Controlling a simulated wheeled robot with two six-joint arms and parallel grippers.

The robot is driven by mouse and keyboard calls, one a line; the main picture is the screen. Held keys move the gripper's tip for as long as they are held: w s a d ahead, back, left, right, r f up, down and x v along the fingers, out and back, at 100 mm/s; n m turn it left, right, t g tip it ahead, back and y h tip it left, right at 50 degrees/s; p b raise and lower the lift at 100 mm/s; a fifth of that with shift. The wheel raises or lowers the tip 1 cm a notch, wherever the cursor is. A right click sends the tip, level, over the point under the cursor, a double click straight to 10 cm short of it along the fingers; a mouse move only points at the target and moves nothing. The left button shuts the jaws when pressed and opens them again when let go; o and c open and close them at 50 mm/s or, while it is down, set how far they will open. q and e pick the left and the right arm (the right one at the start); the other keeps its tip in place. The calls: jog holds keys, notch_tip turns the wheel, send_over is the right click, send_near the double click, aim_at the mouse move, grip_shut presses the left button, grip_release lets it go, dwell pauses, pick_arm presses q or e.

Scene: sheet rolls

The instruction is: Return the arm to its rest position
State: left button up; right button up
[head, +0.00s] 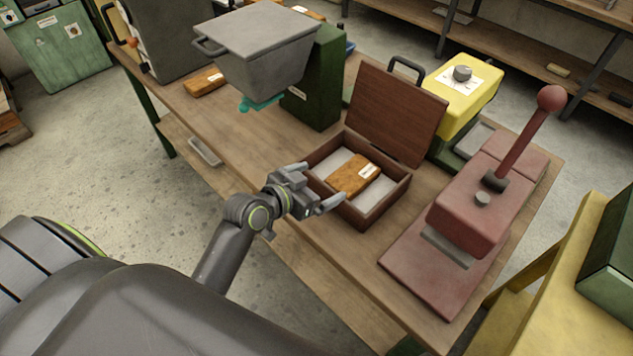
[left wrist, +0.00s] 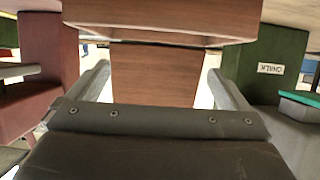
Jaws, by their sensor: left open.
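My left gripper (head: 317,186) is open and empty, with its two fingers spread just at the near left side of an open wooden box (head: 373,214). I cannot tell whether a finger touches the box. Inside the box, an orange-brown block (head: 355,175) with a white label lies on a pale lining. The lid (head: 398,112) stands open at the back. In the left wrist view, both fingers (left wrist: 160,82) are apart with nothing between them, and a brown wooden surface (left wrist: 155,76) lies beyond. My right gripper is not in view.
A red lever press (head: 470,215) stands right of the box, a yellow device (head: 460,88) behind it. A grey hopper (head: 256,50) on a green stand is behind left. Another brown block (head: 205,82) lies on the workbench (head: 180,105). Open floor lies left of the bench.

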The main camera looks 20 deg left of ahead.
pick_arm(q)
jog(key=shift+s, duration=0.1)
dwell(0.4)
jog(key=s+a+f+n+g+y, duration=0.1)
jog(key=s+a+f+g+y, duration=0.15)
jog(key=s, duration=0.55)
jog(key=s+a+f+n+g+y, duration=0.1)
jog(key=s+a+n+g+y, duration=0.2)
jog(key=s, duration=0.6)
jog(key=s+a+f+g+y, duration=0.1)
jog(key=s+a+f+g, duration=0.2)
jog(key=s, duration=0.5)
notch_tip(320, 180, down, 25)
jog(key=s+a+g, duration=0.1)
jog(key=a+g, duration=0.1)
jog(key=s+d+f+g, duration=0.1)
jog(key=s+f, duration=1.4)
jog(key=shift+n+h, duration=0.3)
jog(key=shift+h, duration=0.15)
jog(key=shift+d, duration=0.1)
